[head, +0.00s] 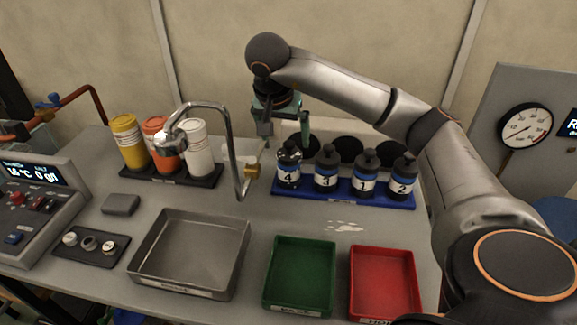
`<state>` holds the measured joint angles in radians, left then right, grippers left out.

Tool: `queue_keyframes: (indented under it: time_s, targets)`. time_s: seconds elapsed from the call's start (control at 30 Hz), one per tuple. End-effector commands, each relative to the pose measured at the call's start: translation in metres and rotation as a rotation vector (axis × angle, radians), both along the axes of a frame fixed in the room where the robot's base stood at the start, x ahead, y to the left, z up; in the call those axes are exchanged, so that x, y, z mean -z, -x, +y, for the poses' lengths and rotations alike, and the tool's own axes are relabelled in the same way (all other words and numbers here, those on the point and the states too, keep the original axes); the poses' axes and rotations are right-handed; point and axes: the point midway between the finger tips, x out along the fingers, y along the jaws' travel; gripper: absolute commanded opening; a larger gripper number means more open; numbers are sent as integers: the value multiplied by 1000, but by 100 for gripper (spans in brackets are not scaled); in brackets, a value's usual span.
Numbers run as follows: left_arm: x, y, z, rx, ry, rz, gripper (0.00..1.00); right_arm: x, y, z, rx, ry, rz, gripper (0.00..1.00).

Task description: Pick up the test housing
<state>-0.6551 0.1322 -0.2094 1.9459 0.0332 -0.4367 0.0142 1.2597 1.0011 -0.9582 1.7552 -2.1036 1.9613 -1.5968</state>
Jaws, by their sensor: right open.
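No part in view is clearly labelled as the test housing, so I cannot tell for sure which one it is. A bent metal pipe (222,108) with a brass fitting (252,171) stands at the middle of the bench, and a pale, blurred shape shows behind it. My right gripper (285,132) points down, open and apparently empty, above and behind the bottle marked 4 (289,170). Its green-grey fingers are spread, and I cannot tell whether they touch anything. My left gripper is not in view.
A blue rack (340,193) holds several numbered bottles. Yellow, orange and white containers stand on a black tray (165,180). A metal tray (158,240), a green tray (300,262) and a red tray (383,275) line the front. A control box (30,215) is at left; a gauge (526,125) at right.

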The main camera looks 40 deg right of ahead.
Motion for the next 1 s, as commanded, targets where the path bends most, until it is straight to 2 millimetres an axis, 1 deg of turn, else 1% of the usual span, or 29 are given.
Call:
queue_keyframes:
  time_s: [0.03, 0.1, 0.2, 0.3, 0.53, 0.7, 0.8, 0.9, 1.0]
  targets:
    - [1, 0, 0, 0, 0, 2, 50, 9, -1, -3, 2, 1, 6, 100]
    - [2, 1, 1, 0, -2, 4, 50, 22, -3, -8, 2, 0, 8, 100]
    - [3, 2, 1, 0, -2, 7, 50, 39, -7, -14, 1, 0, 7, 100]
    - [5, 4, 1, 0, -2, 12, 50, 51, -11, -18, 2, -1, 5, 100]
    - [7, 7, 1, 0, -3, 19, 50, 66, -17, -25, 1, -2, 3, 100]
    - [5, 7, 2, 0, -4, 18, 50, 86, -28, -37, 2, -2, 5, 100]
    - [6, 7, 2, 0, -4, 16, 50, 98, -30, -41, 0, -1, 4, 100]
    - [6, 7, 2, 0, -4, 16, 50, 104, -32, -43, -1, -2, 3, 100]
    - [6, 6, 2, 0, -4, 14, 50, 105, -32, -43, -2, -1, 2, 100]
